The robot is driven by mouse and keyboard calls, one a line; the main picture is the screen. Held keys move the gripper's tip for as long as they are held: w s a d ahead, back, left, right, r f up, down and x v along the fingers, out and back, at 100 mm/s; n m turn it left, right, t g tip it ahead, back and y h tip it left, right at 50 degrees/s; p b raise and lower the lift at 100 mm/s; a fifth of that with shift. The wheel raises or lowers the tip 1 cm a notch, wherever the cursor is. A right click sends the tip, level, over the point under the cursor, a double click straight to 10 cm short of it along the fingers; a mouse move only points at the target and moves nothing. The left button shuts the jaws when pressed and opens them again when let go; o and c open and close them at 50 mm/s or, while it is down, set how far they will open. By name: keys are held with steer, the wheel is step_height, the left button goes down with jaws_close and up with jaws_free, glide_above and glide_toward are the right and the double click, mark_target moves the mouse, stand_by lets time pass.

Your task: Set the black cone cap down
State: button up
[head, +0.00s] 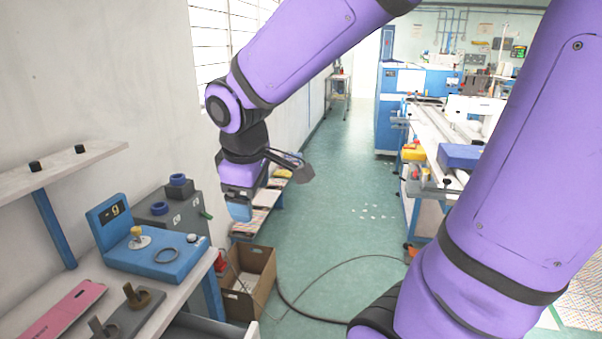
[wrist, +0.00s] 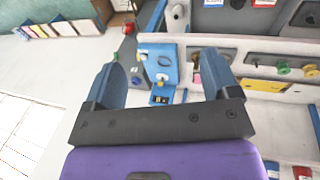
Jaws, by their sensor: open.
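My gripper (head: 239,212) hangs in the air over the aisle beside the workbench, fingers downward. In the wrist view my gripper (wrist: 163,76) has its two blue fingers wide apart with nothing held between them. Two small black pieces stand on the upper wall shelf, one nearer (head: 35,167) and one farther (head: 80,149). Either could be the black cone cap, but they are too small to tell. A blue bench device (head: 150,262) with a small display, a yellow-topped knob and a dark ring lies below; it also shows in the wrist view (wrist: 158,60).
A pink case (head: 62,312) and a dark fixture with brown parts (head: 130,312) lie on the bench. A grey box with blue rings (head: 170,215) stands behind the device. An open cardboard box (head: 262,272) and a cable lie on the floor.

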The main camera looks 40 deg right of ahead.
steer(key=s+d+r+m+t+y, duration=0.1)
steer(key=s+d+r+m+t, duration=0.1)
steer(key=s+r+m, duration=0.5)
steer(key=shift+s+t+y, duration=0.3)
steer(key=shift+s+y, duration=0.1)
steer(key=shift+s, duration=1.65)
